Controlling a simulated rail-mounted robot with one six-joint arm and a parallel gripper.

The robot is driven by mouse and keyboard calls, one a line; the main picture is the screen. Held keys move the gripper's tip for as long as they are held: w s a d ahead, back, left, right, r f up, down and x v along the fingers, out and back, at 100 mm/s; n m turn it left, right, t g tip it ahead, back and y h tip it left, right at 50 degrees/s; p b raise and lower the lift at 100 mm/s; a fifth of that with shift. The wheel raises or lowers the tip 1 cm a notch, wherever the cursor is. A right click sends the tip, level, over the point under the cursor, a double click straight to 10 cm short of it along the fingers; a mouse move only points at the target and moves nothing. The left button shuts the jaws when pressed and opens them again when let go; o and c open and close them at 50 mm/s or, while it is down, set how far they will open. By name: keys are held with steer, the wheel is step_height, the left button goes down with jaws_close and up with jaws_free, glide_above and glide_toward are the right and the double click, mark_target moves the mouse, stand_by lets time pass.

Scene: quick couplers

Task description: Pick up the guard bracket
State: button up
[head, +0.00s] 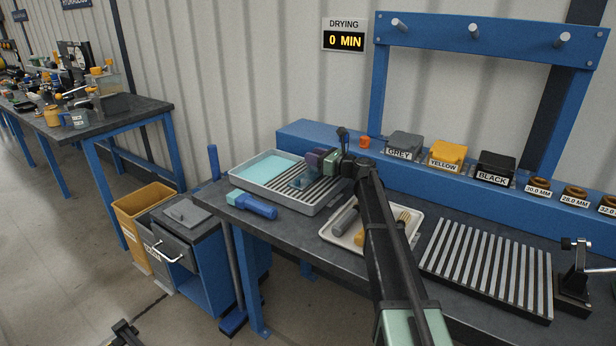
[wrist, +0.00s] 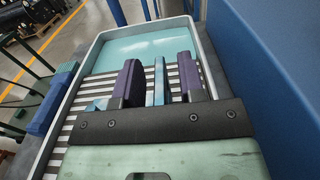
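A blue bracket-like part, which I take as the guard bracket (head: 301,182), is on the slatted rack of the grey tray (head: 310,209). In the wrist view, the bracket (wrist: 159,82) shows as a narrow upright blue plate between my two purple fingers. My gripper (head: 316,158) is over the tray, with its fingers apart (wrist: 159,78). A gap shows on each side of the plate, so neither finger appears to touch it. The bracket's lower part is partly hidden by the fingers and the dark gripper bar.
Light-blue liquid (head: 266,167) fills the tray's far left part. A blue-handled tool (head: 252,206) lies beside the tray's front. A white tray with tools (head: 343,241) and a slatted rack (head: 486,266) are to the right. A blue ledge (head: 330,140) runs behind.

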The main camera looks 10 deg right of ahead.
jaws_close()
stand_by(1.2)
